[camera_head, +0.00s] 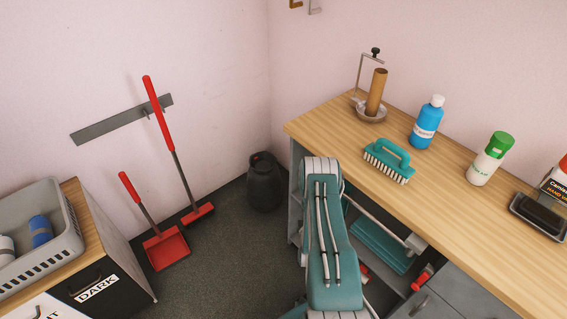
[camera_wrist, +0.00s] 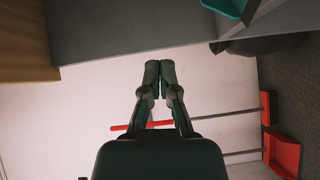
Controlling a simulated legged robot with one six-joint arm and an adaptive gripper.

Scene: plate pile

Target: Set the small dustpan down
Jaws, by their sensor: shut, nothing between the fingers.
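The red dustpan (camera_head: 167,248) stands on the floor at the left in the head view, its handle (camera_head: 127,186) tilted up toward the wall. In the wrist view the dustpan (camera_wrist: 283,155) is at the lower right, and part of its handle is hidden behind my gripper. My gripper (camera_wrist: 160,66) is shut and empty in the wrist view, apart from the dustpan. In the head view my teal arm is in front, and the gripper itself does not show.
A red broom (camera_head: 184,176) leans by a wall rail (camera_head: 119,120). A dark bin (camera_head: 264,184) stands in the corner. The wooden counter (camera_head: 325,127) holds a brush (camera_head: 389,160) and bottles. A grey basket (camera_head: 68,221) tops a cabinet at left. A teal ridged object (camera_head: 380,246) lies under the counter.

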